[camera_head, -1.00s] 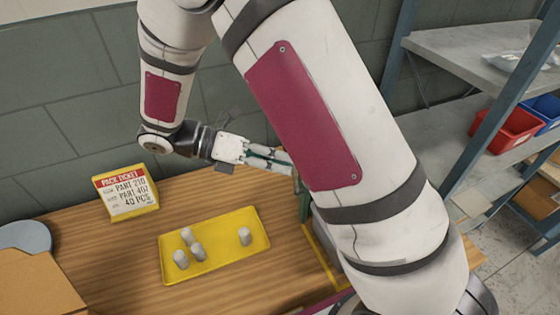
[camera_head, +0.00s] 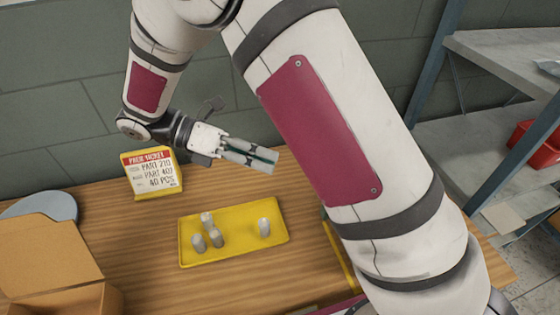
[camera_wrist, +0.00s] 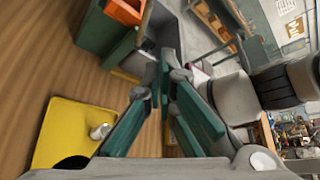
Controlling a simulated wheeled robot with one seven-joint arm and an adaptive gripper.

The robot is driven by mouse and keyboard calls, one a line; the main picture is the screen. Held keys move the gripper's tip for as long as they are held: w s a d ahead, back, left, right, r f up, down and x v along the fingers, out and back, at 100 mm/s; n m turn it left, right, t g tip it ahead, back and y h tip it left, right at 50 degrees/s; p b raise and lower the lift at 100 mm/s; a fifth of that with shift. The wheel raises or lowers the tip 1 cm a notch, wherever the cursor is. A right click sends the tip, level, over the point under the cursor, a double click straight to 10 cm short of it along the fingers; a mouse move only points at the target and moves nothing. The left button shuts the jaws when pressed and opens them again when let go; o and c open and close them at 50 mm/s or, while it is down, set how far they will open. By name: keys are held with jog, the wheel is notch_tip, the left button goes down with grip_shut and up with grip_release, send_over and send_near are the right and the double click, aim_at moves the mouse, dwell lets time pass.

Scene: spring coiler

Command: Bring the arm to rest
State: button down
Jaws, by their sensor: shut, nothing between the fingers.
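My gripper (camera_head: 272,161) is in the head view above the back of the wooden table, beyond the yellow tray. It points right and its fingers are closed together with nothing between them. In the wrist view my gripper (camera_wrist: 165,70) shows its two green fingers meeting at the tips. My white arm with dark red panels fills the middle and right of the head view and hides part of the table behind it.
A yellow tray (camera_head: 276,207) holds several grey cylinders (camera_head: 264,227). A pack ticket stand (camera_head: 153,174), an open cardboard box (camera_head: 45,255) and a grey round plate (camera_head: 42,206) are on the table's left. Shelving (camera_head: 505,60) with a red bin (camera_head: 535,146) stands right.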

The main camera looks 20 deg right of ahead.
jog(key=s+d+r+m+t+y, duration=1)
jog(key=s+r+m+y, duration=0.2)
jog(key=m, duration=1.1)
jog(key=shift+s+d+r+y, duration=0.15)
jog(key=shift+s+r+y, duration=0.25)
jog(key=shift+s, duration=0.55)
jog(key=shift+r, duration=0.1)
